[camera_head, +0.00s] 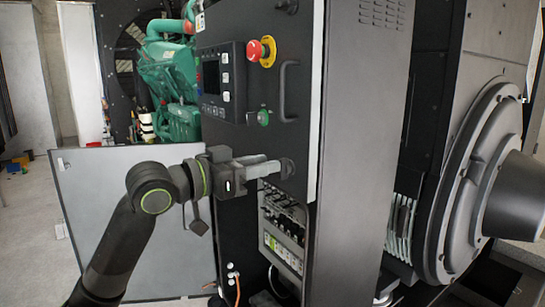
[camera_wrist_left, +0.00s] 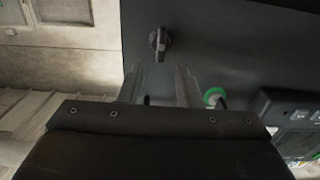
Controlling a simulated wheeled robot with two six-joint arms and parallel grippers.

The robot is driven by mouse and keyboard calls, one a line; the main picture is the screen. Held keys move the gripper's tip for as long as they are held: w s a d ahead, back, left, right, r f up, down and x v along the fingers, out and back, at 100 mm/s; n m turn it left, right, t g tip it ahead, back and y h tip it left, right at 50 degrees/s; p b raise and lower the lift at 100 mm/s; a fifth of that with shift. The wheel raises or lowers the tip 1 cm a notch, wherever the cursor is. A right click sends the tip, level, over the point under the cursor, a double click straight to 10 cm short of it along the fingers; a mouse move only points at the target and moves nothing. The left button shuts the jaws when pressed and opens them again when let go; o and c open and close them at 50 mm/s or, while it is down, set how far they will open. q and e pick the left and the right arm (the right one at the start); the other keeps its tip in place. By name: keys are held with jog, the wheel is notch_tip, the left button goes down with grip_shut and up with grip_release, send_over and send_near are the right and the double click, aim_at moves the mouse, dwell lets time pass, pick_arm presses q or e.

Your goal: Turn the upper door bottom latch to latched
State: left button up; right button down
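The upper door (camera_head: 262,100) is a dark panel with a screen, a red emergency stop and a handle. Its bottom latch (camera_head: 288,168) is a small dark knob near the door's lower edge. In the left wrist view the latch (camera_wrist_left: 158,42) shows as a round base with a raised grip bar, upright in that picture. My left gripper (camera_head: 272,168) points at the latch from the left. In the wrist view its two fingers (camera_wrist_left: 160,70) are apart with nothing between them, and the knob lies just beyond the tips. Contact cannot be told. My right gripper is not in view.
A second latch (camera_head: 288,6) sits at the door's top. A green knob (camera_head: 263,117) and the handle (camera_head: 284,92) stick out above the bottom latch. An open compartment with breakers (camera_head: 283,225) lies below. A grey panel (camera_head: 130,220) stands behind my left arm.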

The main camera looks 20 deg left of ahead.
aim_at(293, 162)
pick_arm(q)
jog(key=shift+p+x, duration=0.4)
jog(key=shift+x, duration=1.15)
grip_shut()
